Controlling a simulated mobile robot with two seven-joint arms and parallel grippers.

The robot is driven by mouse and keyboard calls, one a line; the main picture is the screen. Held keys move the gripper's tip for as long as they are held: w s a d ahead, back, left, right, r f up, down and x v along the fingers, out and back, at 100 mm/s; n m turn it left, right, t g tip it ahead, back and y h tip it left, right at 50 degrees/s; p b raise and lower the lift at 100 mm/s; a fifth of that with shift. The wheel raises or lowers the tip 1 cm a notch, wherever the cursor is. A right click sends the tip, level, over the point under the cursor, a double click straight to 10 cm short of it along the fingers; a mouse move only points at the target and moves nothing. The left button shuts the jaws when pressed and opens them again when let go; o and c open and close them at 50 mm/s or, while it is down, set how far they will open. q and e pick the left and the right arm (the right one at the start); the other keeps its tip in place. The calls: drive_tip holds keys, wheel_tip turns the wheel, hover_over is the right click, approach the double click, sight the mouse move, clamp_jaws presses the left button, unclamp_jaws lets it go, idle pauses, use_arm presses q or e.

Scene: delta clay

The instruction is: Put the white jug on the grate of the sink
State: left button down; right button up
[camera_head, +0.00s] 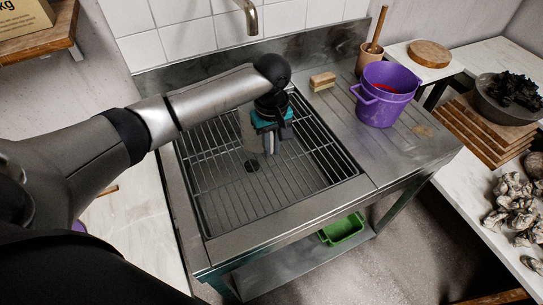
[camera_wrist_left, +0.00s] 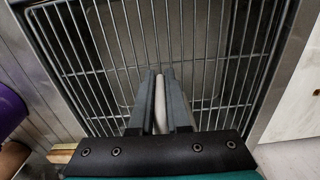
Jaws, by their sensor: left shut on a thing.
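My left gripper (camera_head: 270,146) points down over the grate (camera_head: 308,175) of the steel sink. In the left wrist view, its two grey fingers (camera_wrist_left: 161,78) are shut on a thin pale piece (camera_wrist_left: 160,106), which I take to be part of the white jug. The jug's full shape does not show. A pale greyish patch shows left of the gripper in the head view, and I cannot tell whether it is the jug. The grate's bars (camera_wrist_left: 95,75) lie beyond the fingertips in the wrist view. Whether the held thing touches the grate cannot be told. My right gripper is not in view.
A purple bucket (camera_head: 383,98), a wooden-backed brush (camera_head: 322,81) and a wooden pot (camera_head: 371,60) stand on the drainboard right of the sink. The tap (camera_head: 248,18) hangs over the back edge. A green bin (camera_head: 342,230) is below. Much of the grate is bare.

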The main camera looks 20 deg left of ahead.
sight(272, 153)
use_arm(q)
wheel_tip(272, 153, down, 3)
drive_tip(key=shift+b, duration=0.3)
drive_tip(key=shift+f, duration=0.35)
drive_tip(key=c, duration=0.9)
unclamp_jaws()
drive_tip(key=shift+f, duration=0.1)
wheel_tip(272, 153, up, 12)
drive_tip(key=p, duration=0.2)
drive_tip(key=shift+r+p, duration=0.2)
drive_tip(key=shift+p, duration=0.1)
